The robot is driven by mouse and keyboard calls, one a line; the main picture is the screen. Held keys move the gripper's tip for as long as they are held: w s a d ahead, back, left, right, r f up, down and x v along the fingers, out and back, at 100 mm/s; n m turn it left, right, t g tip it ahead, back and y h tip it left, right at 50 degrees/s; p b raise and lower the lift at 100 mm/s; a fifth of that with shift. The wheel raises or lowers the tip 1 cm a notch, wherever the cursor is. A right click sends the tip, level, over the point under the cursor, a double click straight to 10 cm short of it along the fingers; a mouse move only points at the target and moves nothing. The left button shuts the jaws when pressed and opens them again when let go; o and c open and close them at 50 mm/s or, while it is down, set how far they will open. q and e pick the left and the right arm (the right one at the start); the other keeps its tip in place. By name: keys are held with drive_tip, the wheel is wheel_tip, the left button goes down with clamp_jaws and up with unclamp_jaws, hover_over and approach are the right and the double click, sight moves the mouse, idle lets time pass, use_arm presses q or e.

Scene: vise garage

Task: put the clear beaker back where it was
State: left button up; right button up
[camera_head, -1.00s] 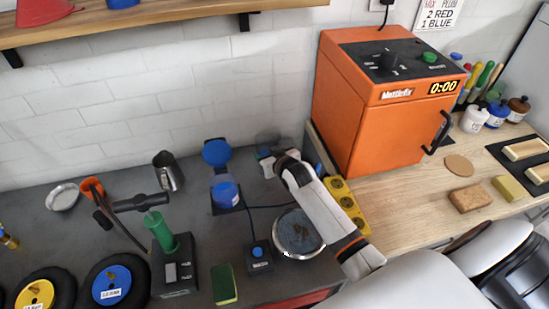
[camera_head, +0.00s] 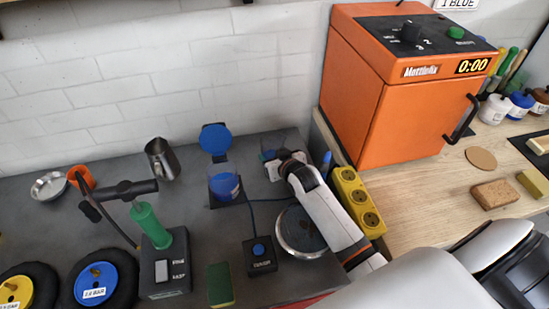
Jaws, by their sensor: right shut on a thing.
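My right gripper (camera_head: 272,162) reaches in from the lower right to the back of the grey bench, close to the tiled wall. It is shut on the clear beaker (camera_head: 271,144), which is faint against the wall and partly hidden by the gripper. I cannot tell whether the beaker's base touches the bench. A blue cup (camera_head: 224,184) in a dark stand is just left of the gripper, with a round blue lid (camera_head: 214,140) raised behind it. My left gripper is out of view.
A metal pitcher (camera_head: 161,160) stands farther left. A yellow socket strip (camera_head: 357,201) and orange oven (camera_head: 400,90) are to the right. A black switch box (camera_head: 260,256) sits in front.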

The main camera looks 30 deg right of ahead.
drive_tip(key=shift+d, duration=0.1)
drive_tip(key=shift+s, duration=0.2)
drive_tip(key=o, duration=1.1)
drive_tip(key=shift+w+f, duration=0.1)
drive_tip(key=shift+f, duration=0.05)
drive_tip(key=shift+r, duration=0.35)
drive_tip(key=shift+s, duration=0.4)
drive_tip(key=v, duration=0.6)
drive_tip(key=shift+s+r, duration=0.3)
